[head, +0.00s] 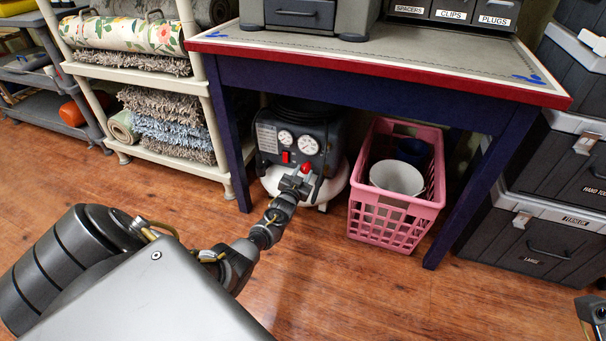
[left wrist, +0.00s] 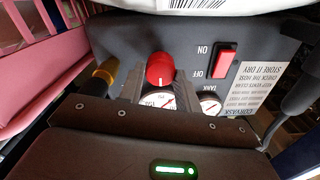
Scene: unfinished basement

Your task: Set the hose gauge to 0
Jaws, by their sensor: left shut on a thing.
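The air compressor (head: 330,140) stands on the floor under the workbench, with two round white gauges (head: 284,136), a red switch (head: 285,157) and a red knob (head: 306,168) on its dark panel. My left gripper (head: 298,181) reaches the panel from the front and is shut on the red knob, which also shows in the left wrist view (left wrist: 160,68) with a white mark. There, a larger gauge (left wrist: 158,101) is partly hidden by my gripper, and a smaller one (left wrist: 210,104) is beside the word TANK. I cannot read the needles surely. Part of my right arm's end (head: 592,310) shows at the right edge.
A pink basket (head: 395,222) with a white bucket (head: 397,178) stands right of the compressor. The workbench's blue legs (head: 228,150) flank both. A shelf (head: 150,77) with rolled rugs is at left, stacked toolboxes (head: 530,240) at right. The front wooden floor (head: 370,300) is clear.

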